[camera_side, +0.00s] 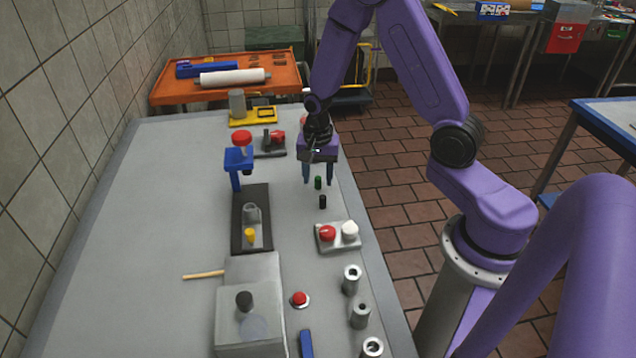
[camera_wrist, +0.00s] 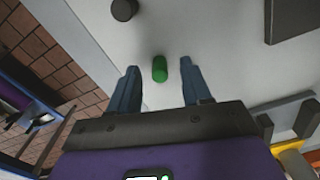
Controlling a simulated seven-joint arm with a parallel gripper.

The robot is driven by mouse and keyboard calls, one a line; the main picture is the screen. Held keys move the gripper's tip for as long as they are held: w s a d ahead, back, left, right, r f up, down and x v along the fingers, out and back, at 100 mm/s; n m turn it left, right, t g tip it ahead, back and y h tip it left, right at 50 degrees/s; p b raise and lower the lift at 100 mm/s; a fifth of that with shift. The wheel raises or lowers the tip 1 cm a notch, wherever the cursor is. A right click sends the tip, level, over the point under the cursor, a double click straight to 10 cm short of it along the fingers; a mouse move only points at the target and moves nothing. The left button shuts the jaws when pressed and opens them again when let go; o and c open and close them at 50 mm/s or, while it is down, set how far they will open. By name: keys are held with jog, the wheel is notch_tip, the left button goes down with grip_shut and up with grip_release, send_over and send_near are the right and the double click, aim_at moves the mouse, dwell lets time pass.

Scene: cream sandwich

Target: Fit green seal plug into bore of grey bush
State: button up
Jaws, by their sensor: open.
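The green seal plug (camera_side: 318,183) stands on the table near its right edge. In the wrist view the green plug (camera_wrist: 160,68) lies between the fingertips, with a gap on each side. My gripper (camera_side: 318,178) is open, pointing down over it; it also shows in the wrist view (camera_wrist: 159,72). A grey bush (camera_side: 250,212) seems to sit on a dark fixture plate (camera_side: 238,230) at mid-table. Several similar grey hollow cylinders (camera_side: 352,280) stand at the front right. I cannot tell which one is meant.
A black plug (camera_side: 322,201) stands close in front of the green one. A blue press with a red knob (camera_side: 239,158) is to the left. The table's left side is clear.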

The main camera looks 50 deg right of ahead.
grip_shut()
jog(key=shift+r, duration=0.1)
jog(key=shift+r, duration=0.8)
jog(key=s+a+r, duration=0.2)
jog(key=s+r, duration=0.9)
jog(key=s, duration=0.2)
jog(key=shift+s, duration=0.4)
